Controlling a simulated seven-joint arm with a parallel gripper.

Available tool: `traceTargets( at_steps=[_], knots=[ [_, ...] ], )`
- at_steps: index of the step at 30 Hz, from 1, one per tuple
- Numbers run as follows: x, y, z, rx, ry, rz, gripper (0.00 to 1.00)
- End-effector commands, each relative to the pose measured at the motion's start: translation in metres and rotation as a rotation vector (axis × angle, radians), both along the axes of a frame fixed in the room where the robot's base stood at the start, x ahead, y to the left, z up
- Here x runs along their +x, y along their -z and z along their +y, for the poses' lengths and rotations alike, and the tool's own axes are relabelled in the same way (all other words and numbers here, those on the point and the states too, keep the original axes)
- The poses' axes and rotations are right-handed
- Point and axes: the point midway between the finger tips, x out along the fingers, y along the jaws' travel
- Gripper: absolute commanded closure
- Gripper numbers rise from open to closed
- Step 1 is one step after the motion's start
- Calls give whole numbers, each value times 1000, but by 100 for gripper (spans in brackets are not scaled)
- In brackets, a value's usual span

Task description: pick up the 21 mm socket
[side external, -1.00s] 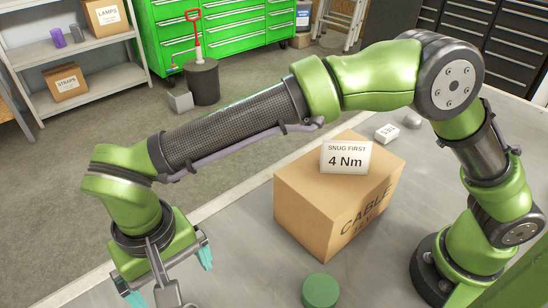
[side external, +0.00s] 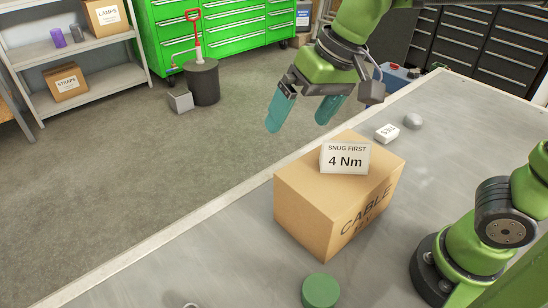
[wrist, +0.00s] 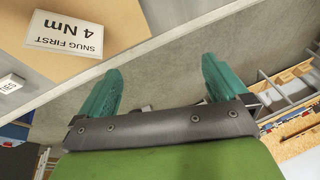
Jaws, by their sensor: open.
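I cannot make out a 21 mm socket in either view. A small pale ring-like edge (side external: 190,305) shows at the bottom border of the side view, too cut off to identify. My gripper (side external: 297,122) is open and empty, its two teal fingers apart in the air above and behind the cardboard box. In the wrist view my gripper (wrist: 162,78) has nothing between its fingers but the grey floor beyond the bench edge.
The cardboard box marked CABLE (side external: 300,210) stands on the grey bench (side external: 455,130), a card reading SNUG FIRST 4 Nm (side external: 346,158) on it. A white block (side external: 387,133) and grey lump (side external: 413,121) lie behind. A green cylinder (side external: 320,291) stands in front.

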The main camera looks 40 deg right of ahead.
Motion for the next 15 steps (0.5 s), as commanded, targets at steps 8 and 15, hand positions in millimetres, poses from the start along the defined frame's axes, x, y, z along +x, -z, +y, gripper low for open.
traceTargets(
  at_steps=[8, 15],
  knots=[
    [-53, 19, -98, 59, 156, -202, 0],
    [-72, 34, -119, 65, 205, -273, 15]
  ],
)
